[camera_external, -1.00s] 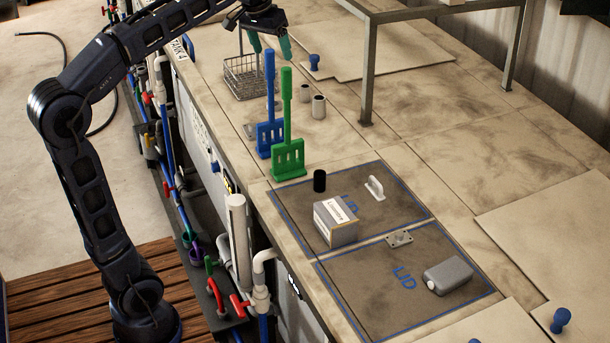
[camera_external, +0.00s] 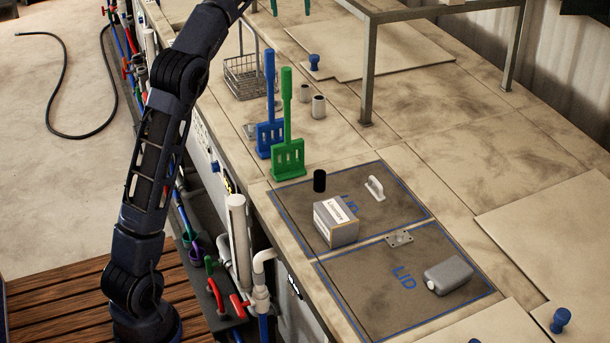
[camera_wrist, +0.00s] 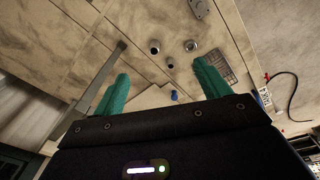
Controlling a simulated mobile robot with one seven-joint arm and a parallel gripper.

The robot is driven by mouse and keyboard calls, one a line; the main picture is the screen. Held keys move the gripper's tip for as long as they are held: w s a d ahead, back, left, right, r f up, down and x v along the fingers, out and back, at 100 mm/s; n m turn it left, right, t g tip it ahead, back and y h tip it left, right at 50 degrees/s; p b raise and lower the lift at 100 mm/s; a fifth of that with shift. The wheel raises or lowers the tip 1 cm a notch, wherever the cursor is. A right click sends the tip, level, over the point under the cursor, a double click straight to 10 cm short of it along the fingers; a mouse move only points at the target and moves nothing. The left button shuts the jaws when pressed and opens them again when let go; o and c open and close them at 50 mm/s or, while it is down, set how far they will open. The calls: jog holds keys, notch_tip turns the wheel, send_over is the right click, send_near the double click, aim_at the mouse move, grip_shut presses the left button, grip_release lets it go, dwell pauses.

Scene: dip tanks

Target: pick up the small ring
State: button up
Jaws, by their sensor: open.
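A small round grey piece with a darker centre (camera_wrist: 190,46) lies on the worktop in the wrist view and looks like the small ring, though it is too small to be sure. I cannot make it out in the external view; the paddles may hide it. My gripper (camera_wrist: 162,70) is open, its two teal fingers apart with nothing between them. It is high above the worktop, and the round piece shows beyond the fingertips. In the external view only the fingertips (camera_external: 290,7) show at the top edge.
A wire basket (camera_external: 243,75) and a blue knob (camera_external: 314,62) are farther back. A metal frame (camera_external: 368,70) stands to the right.

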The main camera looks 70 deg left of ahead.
jog(key=shift+a+f+n+g, duration=0.3)
jog(key=shift+a+f+n, duration=0.65)
jog(key=shift+a+f, duration=2.85)
jog(key=shift+a+f+n+g, duration=0.3)
jog(key=shift+a+f+n, duration=1.15)
jog(key=shift+a, duration=4.1)
jog(key=shift+m, duration=0.5)
jog(key=f, duration=1.7)
jog(key=w+f, duration=0.1)
jog(key=f, duration=0.8)
jog(key=shift+f, duration=3.05)
jog(key=c, duration=1.1)
